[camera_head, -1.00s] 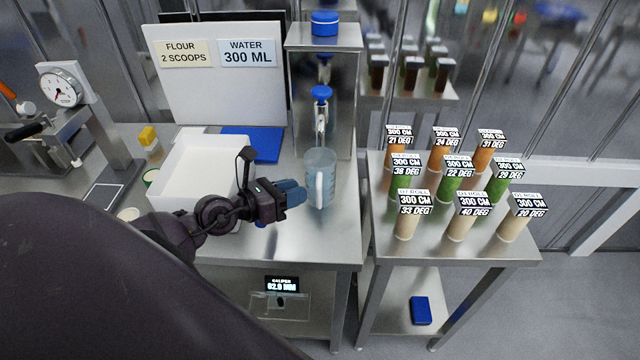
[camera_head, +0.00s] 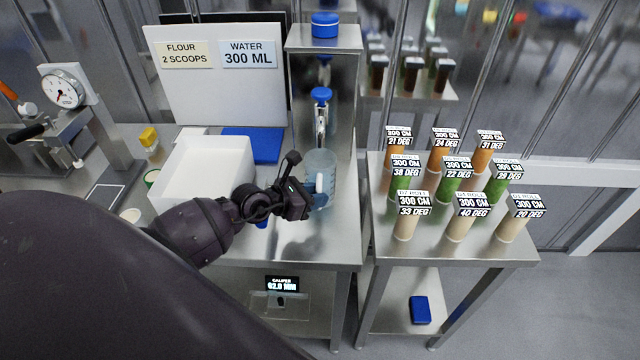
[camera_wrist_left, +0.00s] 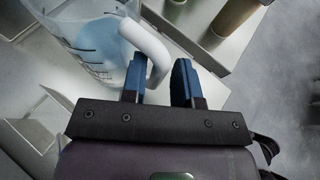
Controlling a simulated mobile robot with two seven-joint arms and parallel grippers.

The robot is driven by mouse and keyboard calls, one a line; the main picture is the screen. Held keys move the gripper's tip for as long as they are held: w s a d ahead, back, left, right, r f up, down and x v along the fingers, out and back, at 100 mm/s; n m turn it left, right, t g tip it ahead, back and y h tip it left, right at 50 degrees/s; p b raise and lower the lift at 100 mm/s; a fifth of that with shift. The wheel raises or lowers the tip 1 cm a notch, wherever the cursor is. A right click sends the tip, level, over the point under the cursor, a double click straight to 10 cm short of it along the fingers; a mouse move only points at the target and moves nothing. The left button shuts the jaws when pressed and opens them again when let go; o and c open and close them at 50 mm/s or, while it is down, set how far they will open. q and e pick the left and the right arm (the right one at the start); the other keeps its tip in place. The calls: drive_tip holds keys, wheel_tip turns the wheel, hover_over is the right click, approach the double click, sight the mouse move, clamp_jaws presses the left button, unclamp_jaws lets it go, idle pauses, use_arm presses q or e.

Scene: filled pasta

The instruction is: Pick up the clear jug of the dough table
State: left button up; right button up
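The clear jug (camera_head: 322,163) stands upright on the steel dough table (camera_head: 335,240), below the blue-capped dispenser tap. It has dark graduation marks and a white handle. My left gripper (camera_head: 311,191) is at the handle side of the jug and covers part of it in the head view. In the left wrist view, the jug (camera_wrist_left: 90,45) fills the upper left. The gripper's two blue fingers (camera_wrist_left: 160,78) are apart, with the lower part of the white handle (camera_wrist_left: 155,50) reaching between them. A gap shows beside the right finger. My right gripper is not in view.
The steel dispenser (camera_head: 345,80) rises behind the jug. A side table on the right holds several labelled cylinders (camera_head: 459,220).

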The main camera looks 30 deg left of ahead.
use_arm(q)
drive_tip(key=shift+x, duration=1.55)
clamp_jaws()
drive_tip(key=shift+r, duration=0.15)
